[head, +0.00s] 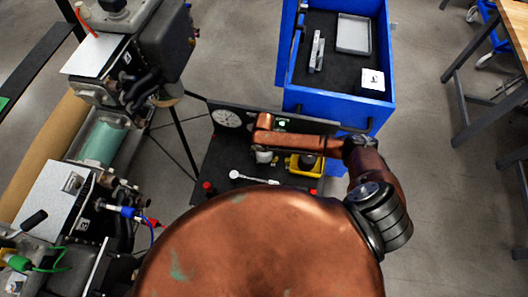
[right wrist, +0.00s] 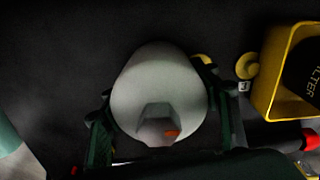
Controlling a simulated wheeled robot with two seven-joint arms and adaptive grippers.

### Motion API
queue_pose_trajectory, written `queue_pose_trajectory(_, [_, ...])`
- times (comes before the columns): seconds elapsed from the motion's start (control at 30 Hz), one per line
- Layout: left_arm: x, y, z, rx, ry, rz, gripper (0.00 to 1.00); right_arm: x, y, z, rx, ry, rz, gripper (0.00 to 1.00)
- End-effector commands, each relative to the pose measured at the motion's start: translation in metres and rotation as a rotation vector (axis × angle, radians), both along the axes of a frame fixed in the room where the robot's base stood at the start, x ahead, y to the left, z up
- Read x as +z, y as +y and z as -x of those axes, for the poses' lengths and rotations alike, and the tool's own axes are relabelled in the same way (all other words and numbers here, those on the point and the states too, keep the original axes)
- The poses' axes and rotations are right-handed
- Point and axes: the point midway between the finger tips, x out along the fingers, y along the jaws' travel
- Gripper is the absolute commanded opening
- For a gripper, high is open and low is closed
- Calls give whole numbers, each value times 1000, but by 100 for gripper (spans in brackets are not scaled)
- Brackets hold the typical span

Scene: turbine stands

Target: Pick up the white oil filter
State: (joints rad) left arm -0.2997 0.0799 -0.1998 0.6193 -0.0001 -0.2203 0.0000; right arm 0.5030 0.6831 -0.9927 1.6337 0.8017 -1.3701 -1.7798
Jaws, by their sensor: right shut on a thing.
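The white oil filter (right wrist: 158,85) is a pale, rounded body with a hexagonal end and a small orange mark, seen between the two dark fingers in the right wrist view. My right gripper (right wrist: 160,112) is shut on it, one finger on each side. In the head view my right arm comes in from the right, and a small part of the filter (head: 264,157) shows below the gripper, over the dark work surface (head: 222,165). The arm hides most of it. I cannot tell if the filter touches the surface. My left gripper is in neither view.
A yellow box (right wrist: 268,85) with a dark filter inside stands right of the gripper. A round gauge (head: 227,118) and a white-headed tool (head: 250,178) are on the left.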

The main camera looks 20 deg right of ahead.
Motion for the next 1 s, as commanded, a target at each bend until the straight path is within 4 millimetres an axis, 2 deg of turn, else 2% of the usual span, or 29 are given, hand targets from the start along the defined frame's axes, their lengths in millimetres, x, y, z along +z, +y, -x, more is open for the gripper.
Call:
queue_pose_trajectory(0.13, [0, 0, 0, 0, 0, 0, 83, 0, -1, 0, 0, 0, 1, 13])
queue_pose_trajectory(0.4, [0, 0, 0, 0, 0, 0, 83, 2, 0, -1, 0, -2, 1, 13])
queue_pose_trajectory(0.57, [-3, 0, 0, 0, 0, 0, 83, 10, -1, -2, 1, -4, 1, 13])
queue_pose_trajectory(0.73, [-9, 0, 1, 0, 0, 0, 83, 32, -1, -3, 2, -5, 0, 13])
queue_pose_trajectory(0.87, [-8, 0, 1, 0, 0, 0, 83, 52, 6, 16, 3, -3, -2, 13])
queue_pose_trajectory(1.0, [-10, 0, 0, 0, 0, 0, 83, 82, 14, 39, 5, -4, -1, 13])
